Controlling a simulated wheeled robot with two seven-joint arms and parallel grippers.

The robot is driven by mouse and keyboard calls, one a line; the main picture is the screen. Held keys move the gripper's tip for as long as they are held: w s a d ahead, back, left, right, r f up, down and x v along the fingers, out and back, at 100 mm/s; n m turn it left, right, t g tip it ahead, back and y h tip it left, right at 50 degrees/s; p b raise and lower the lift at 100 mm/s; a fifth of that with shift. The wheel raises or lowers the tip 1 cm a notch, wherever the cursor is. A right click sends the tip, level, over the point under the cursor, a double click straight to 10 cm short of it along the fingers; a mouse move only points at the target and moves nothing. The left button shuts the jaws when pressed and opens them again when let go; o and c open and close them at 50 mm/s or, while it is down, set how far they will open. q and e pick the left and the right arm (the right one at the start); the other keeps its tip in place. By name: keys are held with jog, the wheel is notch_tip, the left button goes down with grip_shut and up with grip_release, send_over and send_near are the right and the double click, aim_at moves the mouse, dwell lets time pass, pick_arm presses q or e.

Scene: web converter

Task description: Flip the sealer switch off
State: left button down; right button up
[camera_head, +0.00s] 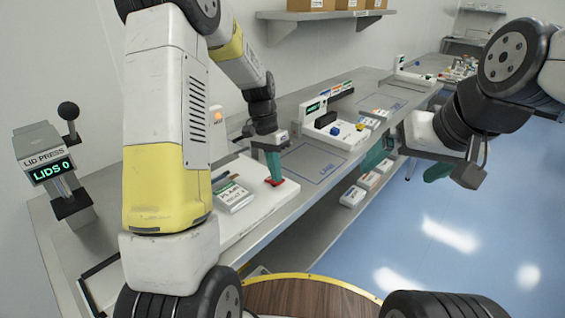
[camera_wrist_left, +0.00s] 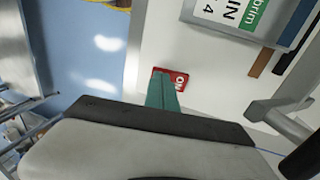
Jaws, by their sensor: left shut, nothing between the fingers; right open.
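The red sealer switch (camera_wrist_left: 179,80) sits on a white panel (camera_wrist_left: 165,30) in the left wrist view, with "ON" lettering showing. My left gripper (camera_wrist_left: 162,92) is shut and empty, its green fingers at the left part of the switch and hiding some of it. In the head view the fingertips (camera_head: 276,178) point down at the small red switch (camera_head: 279,183) on the white base. I cannot tell whether they touch it. My right gripper (camera_head: 405,164) is open and empty, away to the right beyond the bench edge.
A labelled box (camera_head: 234,196) lies on the white base beside the left gripper. A lid press (camera_head: 47,165) showing "LIDS 0" stands at the left. An orange light (camera_head: 217,116) glows behind my left arm. A marked "LAND" area (camera_head: 313,163) on the bench is clear.

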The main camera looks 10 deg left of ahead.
aim_at(270, 178)
pick_arm(q)
jog(key=shift+f, duration=0.1)
jog(key=shift+s+d+f+t+y, duration=0.2)
jog(key=shift+t+y, duration=0.1)
jog(key=shift+y, duration=0.1)
jog(key=shift+a, duration=0.1)
jog(key=shift+w+a, duration=0.5)
jog(key=shift+a, duration=0.2)
jog(key=shift+r, duration=0.2)
notch_tip(270, 178, up, 8)
jog(key=shift+w+a+f, duration=0.25)
jog(key=shift+w+a, duration=0.1)
jog(key=shift+a, duration=0.1)
